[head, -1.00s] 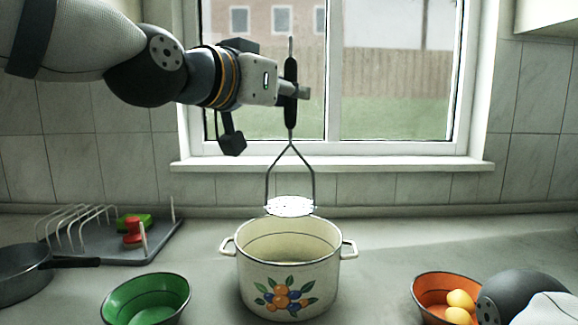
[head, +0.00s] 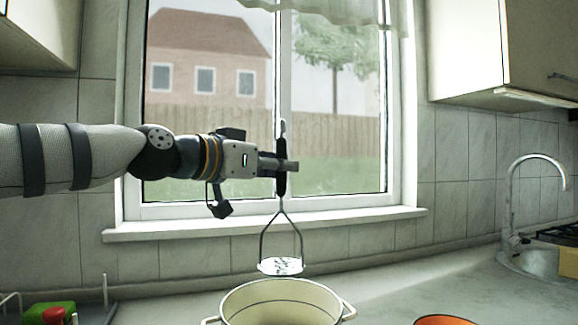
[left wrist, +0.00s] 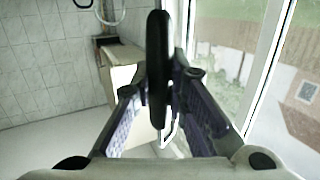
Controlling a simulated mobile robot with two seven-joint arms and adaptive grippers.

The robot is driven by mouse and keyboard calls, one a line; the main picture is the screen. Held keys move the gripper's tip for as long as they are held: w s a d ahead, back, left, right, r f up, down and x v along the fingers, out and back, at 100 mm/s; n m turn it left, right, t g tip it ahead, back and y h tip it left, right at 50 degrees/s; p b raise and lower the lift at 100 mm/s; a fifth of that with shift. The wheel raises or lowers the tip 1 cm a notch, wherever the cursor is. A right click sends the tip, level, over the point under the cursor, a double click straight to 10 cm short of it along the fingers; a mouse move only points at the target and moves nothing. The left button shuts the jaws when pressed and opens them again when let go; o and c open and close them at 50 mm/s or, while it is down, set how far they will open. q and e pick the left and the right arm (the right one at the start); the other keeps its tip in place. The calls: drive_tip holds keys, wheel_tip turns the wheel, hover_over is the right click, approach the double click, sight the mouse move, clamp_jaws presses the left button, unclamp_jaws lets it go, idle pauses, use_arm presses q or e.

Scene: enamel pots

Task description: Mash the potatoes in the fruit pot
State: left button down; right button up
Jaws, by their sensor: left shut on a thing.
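My left gripper (head: 283,166) is shut on the black handle of the potato masher (head: 281,263), which hangs upright with its perforated plate down. The handle (left wrist: 158,70) also stands between the fingers in the left wrist view. The plate is just above and behind the rim of the cream enamel pot (head: 280,291), apart from it as far as I can tell. The pot's lower part, with any fruit picture, is cut off by the bottom edge now, and I see no potatoes inside. My right gripper is not in view.
An orange bowl (head: 446,320) shows at the bottom edge, right of the pot. A dish rack with a red and a green item (head: 49,312) is at the lower left. A tap (head: 511,200) and sink are at the right. The window (head: 340,110) is behind the masher.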

sight(279, 247)
use_arm(q)
drive_tip(key=shift+w+a+f, duration=0.1)
wheel_tip(279, 247, down, 14)
drive_tip(key=b, duration=0.3)
drive_tip(key=shift+f, duration=0.15)
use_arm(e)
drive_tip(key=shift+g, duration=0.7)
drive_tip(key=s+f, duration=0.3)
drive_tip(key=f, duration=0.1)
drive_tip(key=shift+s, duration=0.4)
use_arm(q)
drive_tip(key=shift+d, duration=0.2)
drive_tip(key=shift+w+d+r, duration=0.15)
drive_tip(key=shift+w+d, duration=0.25)
drive_tip(key=shift+d, duration=0.25)
drive_tip(key=shift+w+d+r, duration=0.15)
drive_tip(key=shift+w+d, duration=0.2)
drive_tip(key=shift+d, duration=0.25)
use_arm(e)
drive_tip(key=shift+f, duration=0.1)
use_arm(q)
drive_tip(key=shift+f, duration=0.15)
